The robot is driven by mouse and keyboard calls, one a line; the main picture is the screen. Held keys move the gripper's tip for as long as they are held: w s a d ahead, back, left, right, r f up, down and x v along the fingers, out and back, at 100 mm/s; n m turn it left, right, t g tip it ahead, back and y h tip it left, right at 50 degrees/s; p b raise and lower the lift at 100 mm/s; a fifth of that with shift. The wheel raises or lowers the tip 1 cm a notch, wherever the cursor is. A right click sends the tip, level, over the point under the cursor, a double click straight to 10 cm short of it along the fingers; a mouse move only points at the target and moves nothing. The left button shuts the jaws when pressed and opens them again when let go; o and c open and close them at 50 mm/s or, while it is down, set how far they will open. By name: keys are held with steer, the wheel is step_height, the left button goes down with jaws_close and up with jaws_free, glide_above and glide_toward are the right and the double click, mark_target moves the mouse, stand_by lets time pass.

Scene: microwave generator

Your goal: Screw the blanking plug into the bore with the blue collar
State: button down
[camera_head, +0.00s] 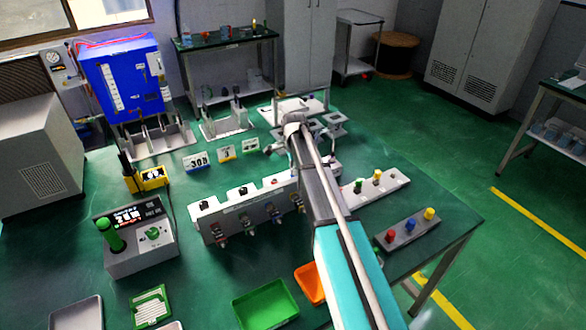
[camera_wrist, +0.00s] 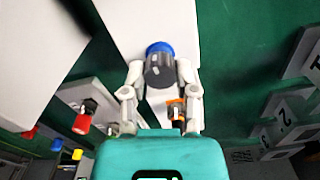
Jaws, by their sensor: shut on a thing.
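In the wrist view, my gripper (camera_wrist: 160,78) is shut on a dark grey cylinder, which I take to be the blanking plug (camera_wrist: 159,74). A blue rim, apparently the blue collar (camera_wrist: 158,47), shows just beyond the plug's far end, against a pale block. The plug looks lined up with the collar. I cannot tell whether it touches or how deep it sits, since it hides the bore. In the head view, a pale panel (camera_head: 236,211) with several fittings stands on the table, and my arm covers part of it.
An orange and black fitting (camera_wrist: 176,109) lies close to my fingers in the wrist view. In the head view, a grey block (camera_head: 412,236) with red, blue and yellow caps stands right of my arm. A green tray (camera_head: 265,318) and a control box (camera_head: 140,250) are nearer.

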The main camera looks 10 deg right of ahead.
steer(key=shift+s+m, duration=0.15)
steer(key=shift+m, duration=0.65)
steer(key=shift+c, duration=1.8)
jaws_free()
steer(key=shift+r, duration=0.15)
